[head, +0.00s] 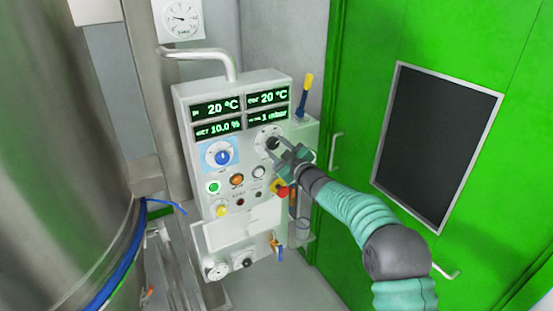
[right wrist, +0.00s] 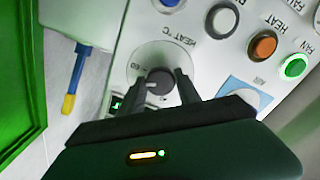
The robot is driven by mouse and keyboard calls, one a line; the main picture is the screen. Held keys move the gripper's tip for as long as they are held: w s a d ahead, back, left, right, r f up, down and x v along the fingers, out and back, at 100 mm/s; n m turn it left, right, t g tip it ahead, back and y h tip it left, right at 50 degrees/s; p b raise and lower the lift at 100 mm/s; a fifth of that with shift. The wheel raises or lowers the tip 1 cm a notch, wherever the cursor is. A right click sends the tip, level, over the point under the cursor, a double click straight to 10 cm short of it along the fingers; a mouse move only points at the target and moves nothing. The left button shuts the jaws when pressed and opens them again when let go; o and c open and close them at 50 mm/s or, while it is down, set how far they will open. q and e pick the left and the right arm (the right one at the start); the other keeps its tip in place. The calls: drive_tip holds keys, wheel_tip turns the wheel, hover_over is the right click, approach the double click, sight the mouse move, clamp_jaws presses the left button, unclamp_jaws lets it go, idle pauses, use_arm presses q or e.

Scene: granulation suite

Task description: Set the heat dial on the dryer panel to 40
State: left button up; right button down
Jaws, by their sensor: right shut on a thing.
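The dryer panel (head: 230,163) is a white box on the wall with lit displays, two reading 20 °C, one 10.0 %, and one too small to read surely. The heat dial (head: 271,142) is a dark round knob on a pale scale disc at the panel's upper right. In the right wrist view the knob (right wrist: 160,80) sits between the two dark fingers, below an upside-down HEAT °C label. My right gripper (head: 279,151) is shut on the knob. The fingers hide part of the scale, and I cannot read the pointer's setting. My left gripper is out of view.
A blue dial (head: 222,156) sits left of the heat dial. Lit buttons, including a green one (head: 213,187) and an orange one (head: 237,180), lie below. A red knob (head: 281,192) is close under my right gripper. A green door (head: 420,120) stands right, a steel vessel (head: 60,150) left.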

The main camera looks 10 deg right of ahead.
drive_tip(key=n+b, duration=0.1)
drive_tip(key=n, duration=0.1)
drive_tip(key=n+b, duration=0.1)
drive_tip(key=b, duration=0.1)
drive_tip(key=shift+f+n+b, duration=0.3)
drive_tip(key=shift+n, duration=0.1)
drive_tip(key=n+b, duration=0.4)
drive_tip(key=n, duration=0.1)
drive_tip(key=n+b, duration=0.4)
drive_tip(key=n, duration=0.1)
drive_tip(key=shift+f+n, duration=0.1)
drive_tip(key=shift+n, duration=0.3)
drive_tip(key=shift+n+b, duration=0.95)
drive_tip(key=shift+n, duration=0.85)
drive_tip(key=c, duration=1)
unclamp_jaws()
drive_tip(key=shift+s+r, duration=0.1)
drive_tip(key=shift+r, duration=0.1)
drive_tip(key=shift+o, duration=0.7)
drive_tip(key=shift+r, duration=0.1)
